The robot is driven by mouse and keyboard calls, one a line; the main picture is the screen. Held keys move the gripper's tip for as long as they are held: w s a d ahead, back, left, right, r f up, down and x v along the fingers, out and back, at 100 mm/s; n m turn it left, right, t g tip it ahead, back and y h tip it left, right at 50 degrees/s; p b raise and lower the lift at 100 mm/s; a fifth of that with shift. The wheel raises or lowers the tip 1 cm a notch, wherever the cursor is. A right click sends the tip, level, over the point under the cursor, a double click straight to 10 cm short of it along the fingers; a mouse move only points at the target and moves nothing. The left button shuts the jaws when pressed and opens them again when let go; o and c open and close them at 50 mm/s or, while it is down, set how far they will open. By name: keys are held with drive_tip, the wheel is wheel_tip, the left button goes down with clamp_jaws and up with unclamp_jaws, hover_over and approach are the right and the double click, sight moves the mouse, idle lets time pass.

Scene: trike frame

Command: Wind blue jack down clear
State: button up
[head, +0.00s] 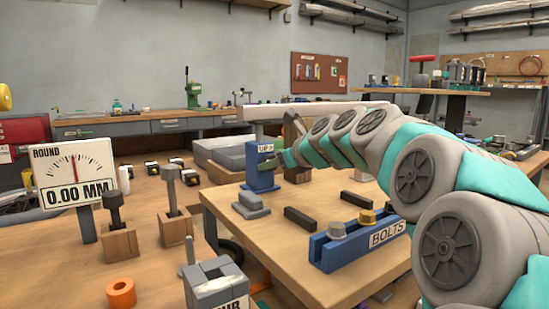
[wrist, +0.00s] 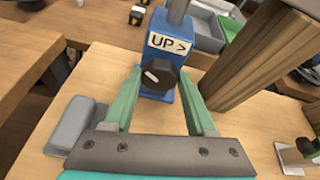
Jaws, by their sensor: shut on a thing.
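The blue jack (head: 261,176) stands on the wooden bench at the far side, with a label reading "UP >". In the wrist view the blue jack (wrist: 160,53) shows a grey post rising from its top and a black knob (wrist: 158,74) with a white mark on its front. My gripper (wrist: 159,78) has its green fingers on either side of the knob, shut on it. In the head view my gripper (head: 279,160) reaches the jack from the right. The top of the post is out of the wrist view, so its contact above cannot be told.
A long pale beam (head: 315,111) runs above the jack. A wooden post (wrist: 262,52) stands close on the right in the wrist view. A grey block (wrist: 75,124) lies to the left. The blue bolts holder (head: 350,243) and dark bars lie on the near bench.

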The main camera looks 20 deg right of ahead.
drive_tip(key=shift+a+r+n+h+p, duration=0.2)
drive_tip(key=shift+n+h+p, duration=0.2)
drive_tip(key=shift+p, duration=0.35)
drive_tip(key=shift+f+n, duration=0.25)
drive_tip(key=shift+n, duration=0.15)
drive_tip(key=o, duration=1.4)
drive_tip(key=shift+c, duration=0.2)
drive_tip(key=shift+d, duration=0.1)
drive_tip(key=a+v, duration=0.1)
drive_tip(key=v, duration=0.6)
drive_tip(key=shift+s+d+r, duration=0.15)
drive_tip(key=shift+s+d, duration=0.25)
